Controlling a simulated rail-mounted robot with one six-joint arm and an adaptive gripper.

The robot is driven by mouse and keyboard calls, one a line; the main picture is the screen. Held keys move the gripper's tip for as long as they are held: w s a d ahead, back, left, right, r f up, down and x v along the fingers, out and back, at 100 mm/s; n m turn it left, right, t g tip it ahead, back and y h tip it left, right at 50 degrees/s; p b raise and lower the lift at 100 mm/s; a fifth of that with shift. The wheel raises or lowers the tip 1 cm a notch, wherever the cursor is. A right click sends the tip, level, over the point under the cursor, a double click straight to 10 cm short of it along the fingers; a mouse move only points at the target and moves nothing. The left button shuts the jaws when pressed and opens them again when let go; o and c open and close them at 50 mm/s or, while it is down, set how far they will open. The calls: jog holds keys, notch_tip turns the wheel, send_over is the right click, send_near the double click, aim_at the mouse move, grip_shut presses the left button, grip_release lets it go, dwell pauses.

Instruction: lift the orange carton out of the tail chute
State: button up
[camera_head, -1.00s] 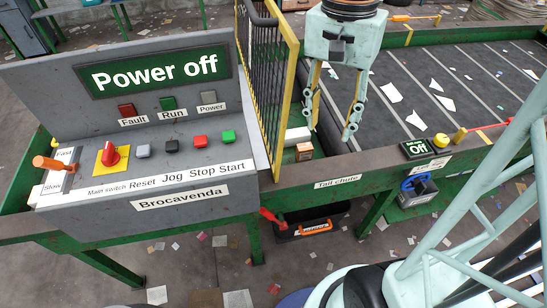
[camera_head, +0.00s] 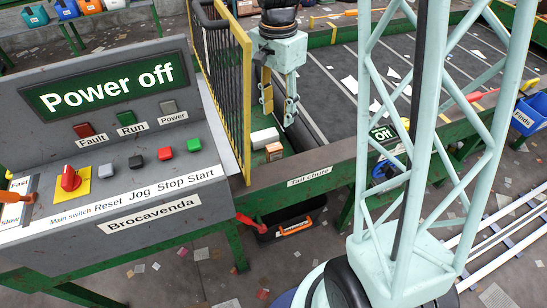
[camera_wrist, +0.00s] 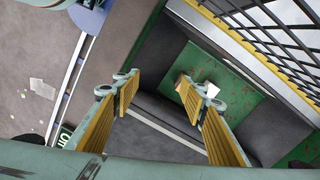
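The small orange carton (camera_head: 274,151) stands in the green-floored tail chute (camera_head: 309,180), at the belt's near left end beside the mesh guard. A white carton (camera_head: 264,138) stands right behind it. My gripper (camera_head: 279,115) hangs above and slightly behind the cartons, fingers pointing down and spread apart, with nothing between them. In the wrist view my open gripper (camera_wrist: 160,90) shows its two yellow-padded fingers. The white carton (camera_wrist: 213,90) appears beyond the right fingertip. An orange-brown edge (camera_wrist: 181,79) shows at that fingertip, mostly hidden; it is probably the orange carton.
The yellow-framed mesh guard (camera_head: 243,100) stands close to the chute's left. The grey control panel (camera_head: 110,150) reads "Power off", and a belt sign (camera_head: 383,132) reads "Off". White scraps lie on the dark belt (camera_head: 325,75). A black bin (camera_head: 287,225) sits below the chute.

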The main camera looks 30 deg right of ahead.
aim_at(274, 147)
jog(key=w+d+f+m, duration=0.2)
jog(key=w+f, duration=0.4)
jog(key=f, duration=0.2)
jog(key=w+d+f+m+b, duration=0.1)
jog(key=w+d+f+m, duration=0.1)
jog(key=w+f, duration=0.3)
notch_tip(274, 147, down, 4)
jog(key=shift+w+d+m, duration=0.4)
jog(key=shift+d, duration=0.35)
jog(key=shift+f, duration=0.15)
jog(key=shift+f+b, duration=0.55)
jog(key=shift+f, duration=3.6)
jog(key=shift+f, duration=0.1)
jog(key=shift+f+b, duration=0.4)
jog(key=shift+f, duration=2.1)
jog(key=c, duration=0.7)
